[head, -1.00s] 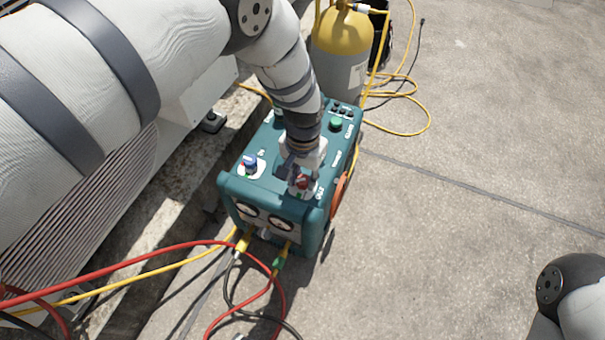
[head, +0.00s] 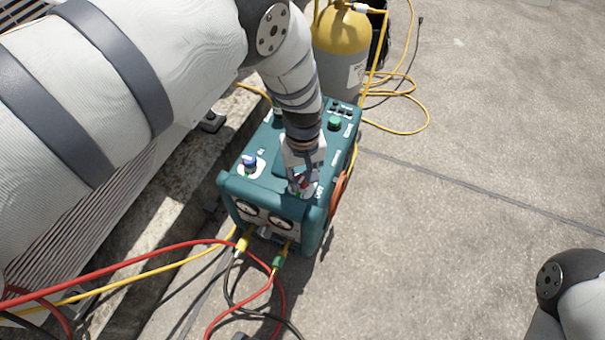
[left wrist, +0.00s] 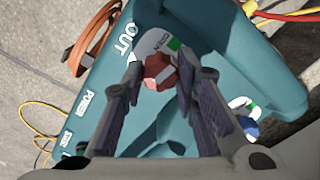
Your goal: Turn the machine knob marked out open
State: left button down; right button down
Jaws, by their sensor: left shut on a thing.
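The teal machine (head: 285,210) stands on the concrete. Its red knob (left wrist: 158,74) lies beside the OUT lettering (left wrist: 124,42), with a white dial plate and a green OPEN mark (left wrist: 174,44) at its edge. My left gripper (head: 302,182) reaches down from above and is shut on the red knob, one finger on each side in the left wrist view. In the head view the gripper hides most of this knob. The knob's exact angle is hard to read. My right gripper is out of view.
A blue knob (head: 249,162) sits on the same top panel, left of the gripper. A green button (head: 335,124) is toward the back. Hoses (head: 225,243) run from the machine's front. A yellow-topped cylinder (head: 341,55) stands behind. Open concrete lies to the right.

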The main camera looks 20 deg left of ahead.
aim_at(303, 179)
pick_arm(q)
jog(key=shift+n, duration=0.3)
dwell(0.4)
jog(key=c, duration=1.3)
grip_release()
notch_tip(303, 179, up, 12)
